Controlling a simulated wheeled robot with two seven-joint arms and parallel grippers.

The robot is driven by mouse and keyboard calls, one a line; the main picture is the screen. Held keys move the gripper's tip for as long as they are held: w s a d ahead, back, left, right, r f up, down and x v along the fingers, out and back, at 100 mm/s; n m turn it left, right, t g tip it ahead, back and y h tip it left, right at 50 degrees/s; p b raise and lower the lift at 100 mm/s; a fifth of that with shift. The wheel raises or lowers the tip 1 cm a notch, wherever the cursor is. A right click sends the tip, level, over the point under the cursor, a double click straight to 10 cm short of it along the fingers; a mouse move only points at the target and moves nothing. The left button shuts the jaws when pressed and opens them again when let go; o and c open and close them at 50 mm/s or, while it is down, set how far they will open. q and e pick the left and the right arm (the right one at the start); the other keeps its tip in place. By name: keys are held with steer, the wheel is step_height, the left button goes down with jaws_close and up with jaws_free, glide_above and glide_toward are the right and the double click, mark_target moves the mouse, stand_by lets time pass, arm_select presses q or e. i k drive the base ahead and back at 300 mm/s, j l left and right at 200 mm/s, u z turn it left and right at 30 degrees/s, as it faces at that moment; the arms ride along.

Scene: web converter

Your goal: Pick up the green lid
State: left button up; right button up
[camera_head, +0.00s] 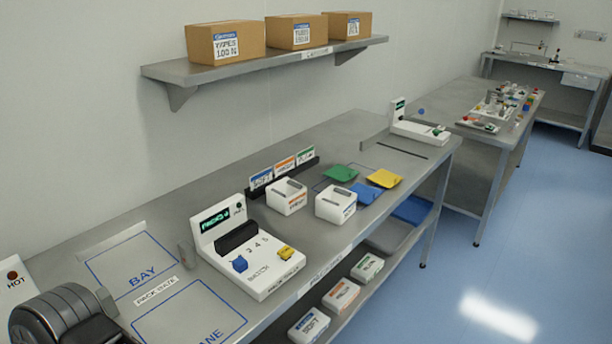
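The green lid (341,173) is a flat green square piece lying on the steel bench (330,140), right of centre. A yellow piece (385,178) of similar shape lies to its right. A blue piece (366,193) lies in front of it, toward the bench's front edge. The green lid looks unobstructed from above.
Two white boxes (287,198) (336,205) stand in front of the lid. A dark card rack (283,178) is behind-left. A white switch machine (248,262) stands nearer. The wall shelf (285,60) holds cartons. A dark rounded object (60,315) is at lower left.

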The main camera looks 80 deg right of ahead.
mark_target(339, 173)
steer(key=z, duration=3)
steer(key=i+l, duration=0.3)
steer(key=l, duration=0.15)
steer(key=i+l, duration=0.55)
steer(key=l, duration=0.3)
steer(key=i+l, duration=0.3)
steer(key=l, duration=0.15)
steer(key=i+l, duration=0.6)
steer(key=l, duration=0.25)
steer(key=u, duration=0.05)
